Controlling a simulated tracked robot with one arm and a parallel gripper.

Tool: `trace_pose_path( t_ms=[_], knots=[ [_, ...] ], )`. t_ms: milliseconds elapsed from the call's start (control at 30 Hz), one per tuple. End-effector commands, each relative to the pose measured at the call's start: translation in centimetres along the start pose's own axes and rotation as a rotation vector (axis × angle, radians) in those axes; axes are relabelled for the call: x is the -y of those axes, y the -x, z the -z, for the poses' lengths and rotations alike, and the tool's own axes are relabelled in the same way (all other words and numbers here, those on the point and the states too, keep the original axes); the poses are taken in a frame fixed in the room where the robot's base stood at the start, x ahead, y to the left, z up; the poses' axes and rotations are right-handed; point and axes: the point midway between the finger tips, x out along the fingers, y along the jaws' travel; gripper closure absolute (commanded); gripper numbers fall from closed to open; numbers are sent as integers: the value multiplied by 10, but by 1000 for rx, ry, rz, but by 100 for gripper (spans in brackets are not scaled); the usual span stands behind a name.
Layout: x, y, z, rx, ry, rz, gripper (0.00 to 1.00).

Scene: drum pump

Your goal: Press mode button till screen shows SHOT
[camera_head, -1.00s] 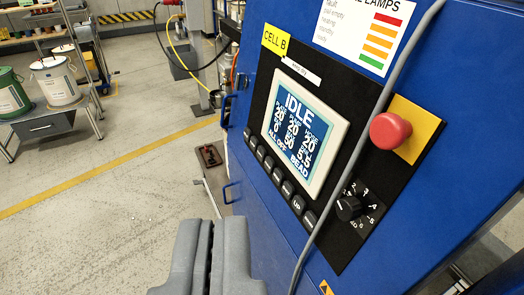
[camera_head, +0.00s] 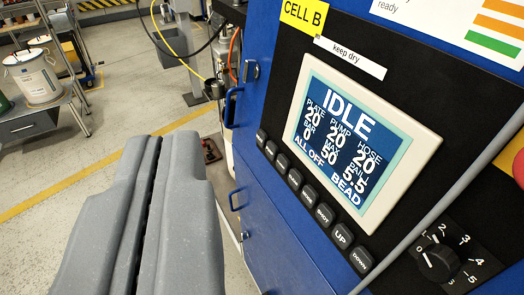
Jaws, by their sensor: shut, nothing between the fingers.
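The panel screen (camera_head: 352,145) is lit and reads IDLE at the top, ALL OFF at lower left and BEAD at lower right. A slanted row of several black buttons (camera_head: 294,180) runs under the screen. UP (camera_head: 343,237) and DOWN (camera_head: 362,261) are readable at its right end. The smaller labels are hard to read, so I cannot tell for sure which is the mode button. My gripper (camera_head: 153,145) is shut and empty, its grey fingers side by side, left of the button row and apart from it.
A grey cable (camera_head: 455,190) crosses the panel right of the screen. A black rotary knob (camera_head: 438,262) and part of a red button (camera_head: 518,165) lie beyond it.

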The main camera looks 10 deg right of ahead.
Motion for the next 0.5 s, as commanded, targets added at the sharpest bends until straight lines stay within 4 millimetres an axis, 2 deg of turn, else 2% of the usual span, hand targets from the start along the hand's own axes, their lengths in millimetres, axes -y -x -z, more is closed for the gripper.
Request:
trace_pose_path(
  t_ms=[33,200,367,500],
  knots=[
    [7,-22,-8,-3,-1,4,100],
    [18,-81,-37,-59,-8,-26,100],
    [21,-126,-73,-102,7,-95,100],
    [16,-154,-113,-127,43,-187,100]
  ],
)
